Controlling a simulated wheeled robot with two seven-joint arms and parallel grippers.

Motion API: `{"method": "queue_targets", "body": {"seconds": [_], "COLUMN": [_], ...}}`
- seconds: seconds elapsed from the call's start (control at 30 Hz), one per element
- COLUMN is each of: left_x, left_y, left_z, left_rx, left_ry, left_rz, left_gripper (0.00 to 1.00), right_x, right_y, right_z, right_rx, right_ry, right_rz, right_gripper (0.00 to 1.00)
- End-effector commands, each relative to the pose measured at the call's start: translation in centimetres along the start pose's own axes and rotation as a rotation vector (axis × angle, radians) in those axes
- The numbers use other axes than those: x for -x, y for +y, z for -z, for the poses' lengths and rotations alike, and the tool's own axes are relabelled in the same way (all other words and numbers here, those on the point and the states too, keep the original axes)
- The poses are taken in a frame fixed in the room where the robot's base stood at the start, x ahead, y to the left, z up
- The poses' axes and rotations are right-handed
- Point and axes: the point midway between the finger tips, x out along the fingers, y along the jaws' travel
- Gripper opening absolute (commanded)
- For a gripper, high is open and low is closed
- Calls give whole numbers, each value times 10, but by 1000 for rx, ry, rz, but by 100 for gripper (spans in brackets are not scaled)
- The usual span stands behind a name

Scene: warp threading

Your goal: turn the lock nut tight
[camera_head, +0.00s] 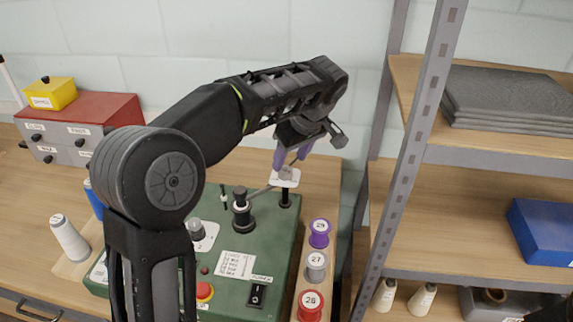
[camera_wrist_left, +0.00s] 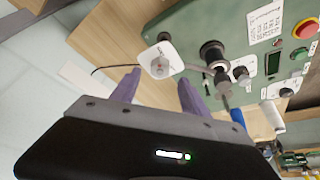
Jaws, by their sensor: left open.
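A green machine box (camera_head: 232,258) stands on the wooden table, and it also shows in the left wrist view (camera_wrist_left: 215,30). At its far right corner a white plate (camera_head: 287,182) sits above a black post (camera_head: 285,198). A small grey round piece, which looks like the lock nut (camera_wrist_left: 160,67), is on the plate. My left gripper (camera_head: 291,155) is open, its purple fingers pointing down just above the plate. In the left wrist view the fingertips (camera_wrist_left: 159,78) appear on either side of the nut; I cannot tell whether they touch it. My right gripper is not in view.
A black knobbed post (camera_head: 241,210) stands left of the plate. The machine carries a red button (camera_head: 204,290) and a black switch (camera_head: 257,295). Purple (camera_head: 319,233), grey (camera_head: 316,266) and red spools (camera_head: 310,305) line its right side. A metal shelf (camera_head: 420,140) rises at the right.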

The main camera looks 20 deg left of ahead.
Motion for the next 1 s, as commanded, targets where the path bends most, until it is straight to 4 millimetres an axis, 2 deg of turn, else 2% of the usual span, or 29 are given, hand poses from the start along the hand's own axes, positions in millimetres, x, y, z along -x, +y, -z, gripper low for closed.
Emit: {"method": "queue_targets", "body": {"seconds": [0.1, 0.3, 0.63, 1.0], "left_x": [-19, -41, -45, -45], "left_y": [-1, 0, 0, 0], "left_z": [1, 0, 0, 0], "left_rx": [1, 0, 1, 1], "left_ry": [-1, 0, 0, 0], "left_rz": [4, 2, 0, 0], "left_gripper": [53, 53, 52, 22], "right_x": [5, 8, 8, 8], "right_y": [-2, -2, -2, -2], "right_z": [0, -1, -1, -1], "right_rx": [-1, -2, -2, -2], "right_ry": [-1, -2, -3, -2], "right_rz": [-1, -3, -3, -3], "right_gripper": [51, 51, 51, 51]}}
